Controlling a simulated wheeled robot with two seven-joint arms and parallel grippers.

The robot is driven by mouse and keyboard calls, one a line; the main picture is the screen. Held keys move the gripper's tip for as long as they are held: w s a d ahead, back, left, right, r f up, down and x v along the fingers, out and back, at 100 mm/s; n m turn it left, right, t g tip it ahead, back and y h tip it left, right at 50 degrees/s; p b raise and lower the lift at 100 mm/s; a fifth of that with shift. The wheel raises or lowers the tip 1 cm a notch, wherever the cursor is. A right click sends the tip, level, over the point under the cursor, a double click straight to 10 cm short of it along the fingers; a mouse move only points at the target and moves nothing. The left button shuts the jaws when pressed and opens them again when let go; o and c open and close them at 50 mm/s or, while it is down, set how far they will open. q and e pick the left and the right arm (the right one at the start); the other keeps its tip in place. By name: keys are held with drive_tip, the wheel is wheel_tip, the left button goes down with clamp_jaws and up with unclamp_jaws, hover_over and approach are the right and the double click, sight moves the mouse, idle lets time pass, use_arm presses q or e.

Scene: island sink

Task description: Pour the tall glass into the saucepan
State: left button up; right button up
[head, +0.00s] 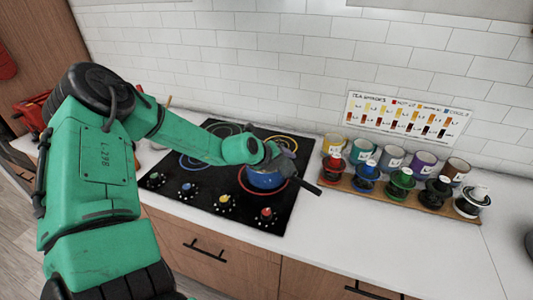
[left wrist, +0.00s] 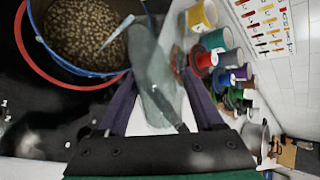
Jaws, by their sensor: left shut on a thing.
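The blue saucepan (head: 264,180) stands on the red-ringed front right burner. In the left wrist view the saucepan (left wrist: 57,66) is full of small brown pieces. My left gripper (head: 283,160) is over the saucepan's right side. In the left wrist view its dark fingers (left wrist: 160,85) are shut on the tall glass (left wrist: 152,75), a translucent grey-green shape. The glass's upper end is beside the pan's rim; whether it overlaps the rim is unclear. A pale blue streak lies across the pan near the glass; I cannot tell what it is. My right gripper is out of view.
The black cooktop (head: 215,205) has several knobs along its front. To the right, a wooden tray (head: 400,201) holds several coloured cups and pour-over cones. A colour chart (head: 400,118) leans on the tiled wall. White counter (head: 345,235) in front of the tray is clear.

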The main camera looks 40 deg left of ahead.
use_arm(q)
drive_tip(key=shift+f, duration=0.1)
idle(0.4)
drive_tip(key=shift+w+a+f+n+g+h+b, duration=0.1)
drive_tip(key=shift+w+a+n+g+h+b, duration=0.15)
drive_tip(key=shift+a+h+b, duration=0.25)
drive_tip(key=shift+w+a+f+n+g+h+b, duration=0.15)
drive_tip(key=shift+a+n+h+b, duration=0.15)
drive_tip(key=shift+b, duration=0.35)
drive_tip(key=shift+a+r+n+g+h+b, duration=0.15)
drive_tip(key=shift+r+n+g+h+b, duration=0.25)
drive_tip(key=shift+r+h, duration=0.3)
idle(0.6)
